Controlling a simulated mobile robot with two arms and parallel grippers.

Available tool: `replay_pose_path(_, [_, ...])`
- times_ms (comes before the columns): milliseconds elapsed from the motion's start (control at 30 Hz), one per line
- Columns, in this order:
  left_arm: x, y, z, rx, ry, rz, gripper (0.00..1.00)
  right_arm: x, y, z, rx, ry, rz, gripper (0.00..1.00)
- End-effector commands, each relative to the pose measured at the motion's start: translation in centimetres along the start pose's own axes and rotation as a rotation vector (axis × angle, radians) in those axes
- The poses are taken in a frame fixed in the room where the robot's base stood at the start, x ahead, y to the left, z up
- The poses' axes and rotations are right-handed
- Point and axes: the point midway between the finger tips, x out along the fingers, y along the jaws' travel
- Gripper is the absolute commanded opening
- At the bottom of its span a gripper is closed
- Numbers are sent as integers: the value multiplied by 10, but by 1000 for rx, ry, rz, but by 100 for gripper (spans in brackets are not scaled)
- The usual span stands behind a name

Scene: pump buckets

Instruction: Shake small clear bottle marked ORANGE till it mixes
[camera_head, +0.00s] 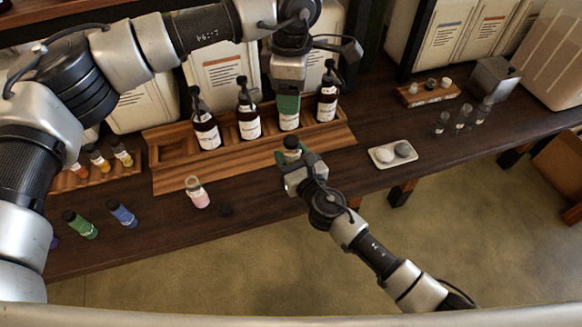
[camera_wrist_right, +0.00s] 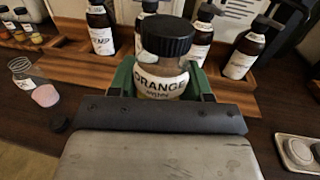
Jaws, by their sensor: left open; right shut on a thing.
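The small clear bottle marked ORANGE (camera_wrist_right: 163,75) has a black cap and a white label, and it stands upright between my right gripper's green fingers in the right wrist view. My right gripper (camera_head: 297,165) is shut on it near the front of the table in the head view, where the bottle's dark cap (camera_head: 291,143) shows above the jaws. The bottle's contents are mostly hidden by the label and jaw. My left gripper (camera_head: 288,98) is open above the wooden rack, in front of the pump bottles, and holds nothing that I can see.
A wooden rack (camera_head: 180,177) holds several dark pump bottles (camera_head: 248,118). An uncapped bottle with pink contents (camera_head: 198,193) stands left of my right gripper, beside a loose black cap (camera_head: 225,209). A white tray (camera_head: 378,158) with two round items lies to the right. Green (camera_head: 80,225) and blue (camera_head: 122,213) bottles lie at front left.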

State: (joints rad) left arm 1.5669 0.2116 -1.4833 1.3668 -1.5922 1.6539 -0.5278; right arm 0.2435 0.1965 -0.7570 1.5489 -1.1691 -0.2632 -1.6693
Motion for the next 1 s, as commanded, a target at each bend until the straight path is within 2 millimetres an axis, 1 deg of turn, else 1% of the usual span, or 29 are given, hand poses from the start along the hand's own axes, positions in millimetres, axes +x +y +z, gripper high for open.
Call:
replay_pose_path(33, [20,0,0,0,0,0,64,0,0,-20,0,0,0,20])
replay_pose_path(100, [25,0,0,0,0,1,64,0,0,-25,1,-1,0,20])
replay_pose_path(167, [23,0,0,0,0,1,64,0,0,-24,1,-2,0,20])
replay_pose_path(267, [10,0,0,0,0,1,64,0,0,-11,0,-2,1,20])
replay_pose_path(500, [-36,0,0,0,0,1,64,0,0,35,-1,-2,1,20])
replay_pose_path(600, [-44,0,0,0,0,0,64,0,0,42,0,-1,1,20])
replay_pose_path(667, [-41,0,0,0,0,0,64,0,0,40,0,-1,1,20])
replay_pose_path(767, [-27,0,0,0,0,-1,64,0,0,26,1,0,1,20])
replay_pose_path(1000, [17,0,0,0,0,0,64,0,0,-21,1,-1,1,20])
